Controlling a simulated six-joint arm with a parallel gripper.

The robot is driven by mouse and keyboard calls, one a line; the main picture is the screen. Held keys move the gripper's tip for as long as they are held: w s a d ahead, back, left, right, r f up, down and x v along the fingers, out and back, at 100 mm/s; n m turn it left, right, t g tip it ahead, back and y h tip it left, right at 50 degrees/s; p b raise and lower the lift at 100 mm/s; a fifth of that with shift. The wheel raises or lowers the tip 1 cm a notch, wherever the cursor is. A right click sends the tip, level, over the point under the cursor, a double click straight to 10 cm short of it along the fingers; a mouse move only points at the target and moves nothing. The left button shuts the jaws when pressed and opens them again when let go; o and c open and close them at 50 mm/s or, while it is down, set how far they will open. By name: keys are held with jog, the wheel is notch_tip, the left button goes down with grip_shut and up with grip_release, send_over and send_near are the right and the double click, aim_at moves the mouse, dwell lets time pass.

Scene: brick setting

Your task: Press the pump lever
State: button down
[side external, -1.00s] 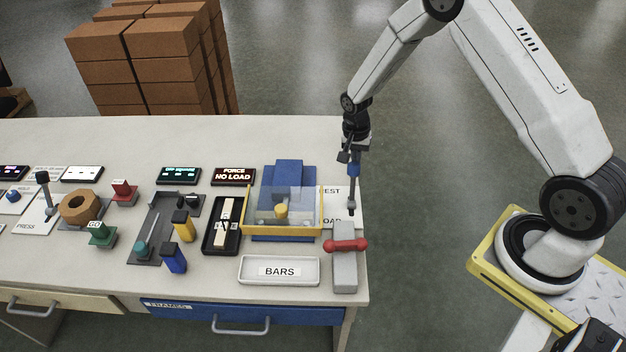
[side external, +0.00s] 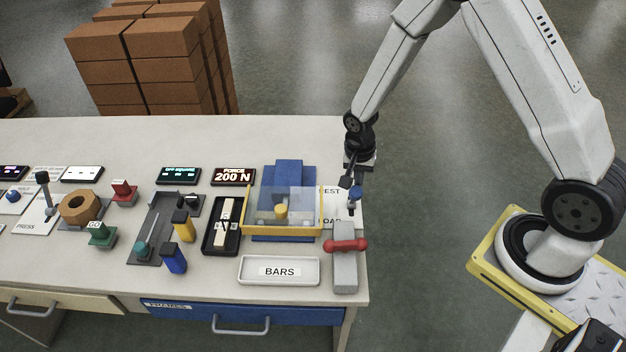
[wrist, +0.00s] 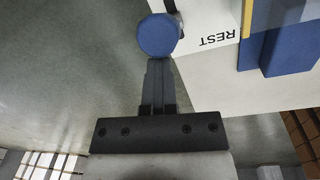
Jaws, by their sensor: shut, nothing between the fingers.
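The pump lever has a blue knob (side external: 354,193), which is low over the white REST/LOAD plate at the right end of the bench. In the wrist view the knob (wrist: 158,35) is a round blue end just past my fingertips. My gripper (side external: 347,182) is shut and empty, pointing down at the knob. In the wrist view my closed fingers (wrist: 158,64) meet the knob's near edge; the exact contact is hard to tell. The lever's rod is mostly hidden. The force display (side external: 233,177) reads 200 N.
A blue press with a yellow-framed clear guard (side external: 283,222) stands just left of the lever. A grey block with a red handle (side external: 346,245) is in front of it. A BARS tray (side external: 279,271) lies at the front edge.

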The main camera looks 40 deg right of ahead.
jog(key=shift+s+a+f, duration=0.3)
jog(key=shift+s+a, duration=0.2)
jog(key=shift+s, duration=0.2)
jog(key=shift+w+d+r, duration=0.2)
jog(key=shift+w+d, duration=0.1)
jog(key=shift+d, duration=0.1)
jog(key=w+d+r, duration=0.2)
jog(key=d, duration=0.1)
jog(key=s+a+r, duration=0.4)
jog(key=a+r, duration=0.1)
jog(key=r, duration=0.2)
jog(key=shift+a, duration=0.15)
dwell(0.3)
